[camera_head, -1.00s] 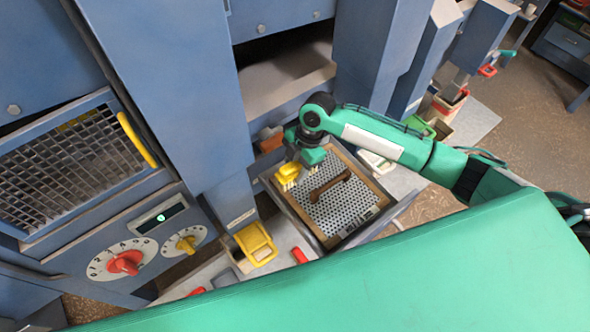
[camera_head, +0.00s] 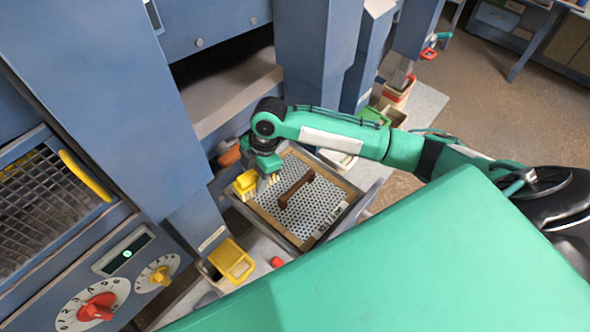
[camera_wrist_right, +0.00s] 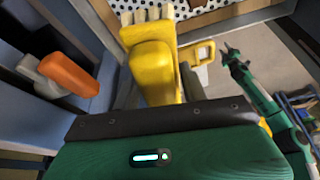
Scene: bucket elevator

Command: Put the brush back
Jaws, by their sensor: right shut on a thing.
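The brush is yellow with pale bristles. In the head view the brush (camera_head: 246,184) is at the left corner of the framed perforated tray (camera_head: 326,224), with my right gripper (camera_head: 264,172) right at it. In the right wrist view the brush (camera_wrist_right: 152,70) points away from my gripper, its bristles at the top against the perforated plate. My right gripper is shut on the brush; its fingertips are mostly hidden. A thin green arm, seemingly my left, ends in a small dark gripper (camera_wrist_right: 232,52) in the right wrist view; its jaws are too small to judge.
A dark brown bar (camera_head: 296,190) lies on the perforated plate. An orange-handled tool (camera_wrist_right: 68,74) is beside the machine, left of the brush. A yellow-rimmed bin (camera_head: 232,260) and a small red object (camera_head: 277,262) are in front. Blue machine columns (camera_head: 315,70) stand close behind.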

